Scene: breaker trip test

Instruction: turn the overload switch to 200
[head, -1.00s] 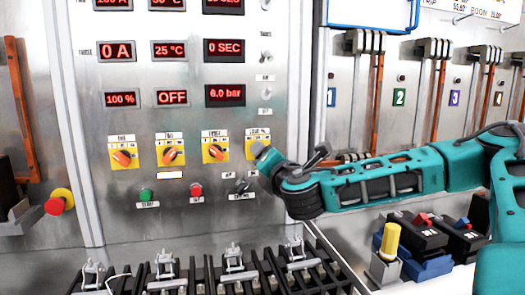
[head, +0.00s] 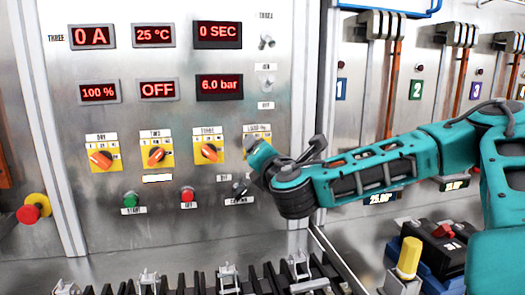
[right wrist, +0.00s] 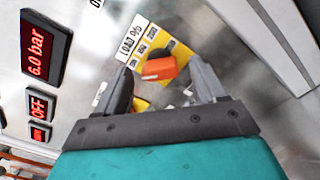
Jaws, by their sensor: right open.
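The overload switch is the rightmost yellow plate (head: 262,131), labelled LOAD %, on the steel panel. In the head view, my right gripper (head: 257,150) stands in front of it and hides its knob. In the right wrist view, the orange knob (right wrist: 158,68) shows on its yellow plate with several small white position labels. My right gripper (right wrist: 163,84) is open there, with one finger on each side of the knob. I cannot tell whether the fingers touch it. A red display (head: 99,92) reads 100 %. My left gripper is out of view.
Three similar orange knobs, including the nearest one (head: 209,151), sit to the left. A green button (head: 130,199) and a red button (head: 187,195) are below. A rack of black terminals (head: 170,283) spans the bottom. Numbered breaker bays are at the right.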

